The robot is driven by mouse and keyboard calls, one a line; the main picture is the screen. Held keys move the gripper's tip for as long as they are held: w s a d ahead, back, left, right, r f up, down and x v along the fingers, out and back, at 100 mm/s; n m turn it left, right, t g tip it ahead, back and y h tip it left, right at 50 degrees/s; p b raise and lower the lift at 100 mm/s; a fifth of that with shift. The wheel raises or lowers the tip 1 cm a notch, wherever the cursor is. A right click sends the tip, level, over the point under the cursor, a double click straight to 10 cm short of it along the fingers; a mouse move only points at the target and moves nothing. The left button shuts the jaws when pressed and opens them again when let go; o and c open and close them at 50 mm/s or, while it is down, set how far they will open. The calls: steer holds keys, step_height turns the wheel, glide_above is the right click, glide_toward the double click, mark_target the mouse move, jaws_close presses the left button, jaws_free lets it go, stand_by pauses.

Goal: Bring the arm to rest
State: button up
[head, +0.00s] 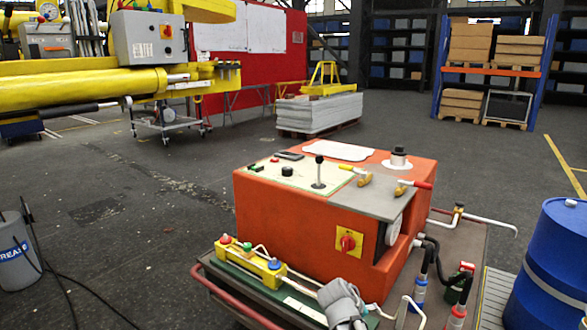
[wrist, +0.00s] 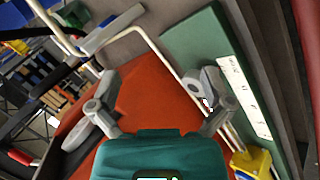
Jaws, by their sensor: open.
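My gripper (wrist: 157,95) shows in the wrist view with its two grey fingers spread wide apart. Nothing is between the fingers. Behind them lie the orange side of the machine box (wrist: 155,88) and a white pipe. In the head view the orange box (head: 290,215) stands on a cart at the centre. A grey rounded shape (head: 341,300) is at the cart's front edge; I cannot tell for sure whether it is part of my arm. The gripper's fingers are not clearly seen in the head view.
A green tray (wrist: 205,45) with a white strip and a yellow block (wrist: 250,162) lie close to the gripper's right. White pipes run along the cart. A blue drum (head: 548,265) stands at right, a grease bucket (head: 17,255) at left. The floor behind the cart is mostly clear.

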steer(key=s+a+m+g+y+p, duration=0.3)
steer(key=s+g+y, duration=0.1)
steer(key=s+y, duration=0.4)
step_height(320, 180, up, 38)
steer(key=h+p, duration=0.1)
steer(key=p, duration=3.7)
steer(key=shift+s+f, duration=0.25)
steer(key=shift+s, duration=0.05)
